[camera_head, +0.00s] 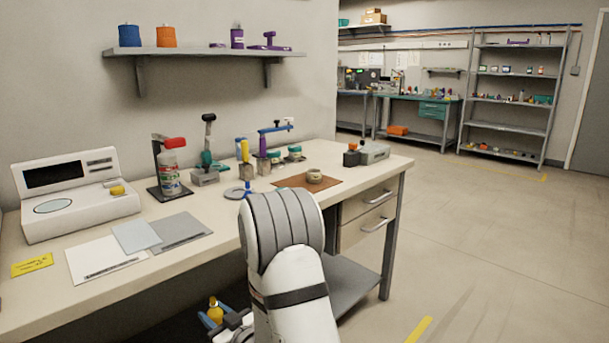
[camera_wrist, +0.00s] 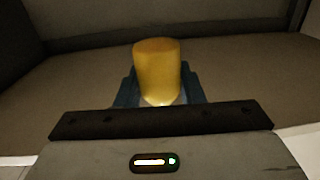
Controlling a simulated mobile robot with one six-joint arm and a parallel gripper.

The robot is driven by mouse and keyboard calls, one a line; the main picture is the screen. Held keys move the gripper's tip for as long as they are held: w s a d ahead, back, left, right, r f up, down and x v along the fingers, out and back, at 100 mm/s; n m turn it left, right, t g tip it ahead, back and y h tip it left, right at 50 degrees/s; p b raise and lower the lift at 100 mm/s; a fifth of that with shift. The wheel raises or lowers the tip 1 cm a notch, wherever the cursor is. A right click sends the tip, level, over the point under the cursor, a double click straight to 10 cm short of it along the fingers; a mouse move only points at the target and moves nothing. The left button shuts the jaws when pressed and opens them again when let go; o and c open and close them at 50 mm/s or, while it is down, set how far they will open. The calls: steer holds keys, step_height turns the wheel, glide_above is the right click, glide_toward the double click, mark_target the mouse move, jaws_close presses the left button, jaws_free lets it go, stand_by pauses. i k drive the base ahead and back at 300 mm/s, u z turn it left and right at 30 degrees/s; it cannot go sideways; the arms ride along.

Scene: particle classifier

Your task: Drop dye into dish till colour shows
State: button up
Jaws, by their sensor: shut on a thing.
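My gripper (camera_head: 214,318) is low in the head view, in front of the workbench and below its tabletop edge in the picture. Its blue fingers are shut on a yellow, round-topped piece (camera_head: 214,309), likely the dye dropper. In the wrist view the yellow piece (camera_wrist: 157,68) stands between the blue fingers; its lower end is hidden. A small round pale dish (camera_head: 314,177) sits on a brown mat (camera_head: 291,182) at the right part of the bench, well apart from my gripper. I cannot tell any colour inside it.
The workbench (camera_head: 200,245) carries a white instrument (camera_head: 70,200) at left, a spray bottle (camera_head: 170,180), and a flat grey disc (camera_head: 236,193) near the mat. A yellow-handled tool (camera_head: 245,150) stands in a block behind. The floor at right (camera_head: 480,240) is clear.

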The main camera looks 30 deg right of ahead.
mark_target(313, 176)
steer(key=u, duration=0.9)
steer(key=k, duration=1.1)
steer(key=z, duration=1.05)
steer(key=i, duration=0.5)
steer(key=z, duration=0.1)
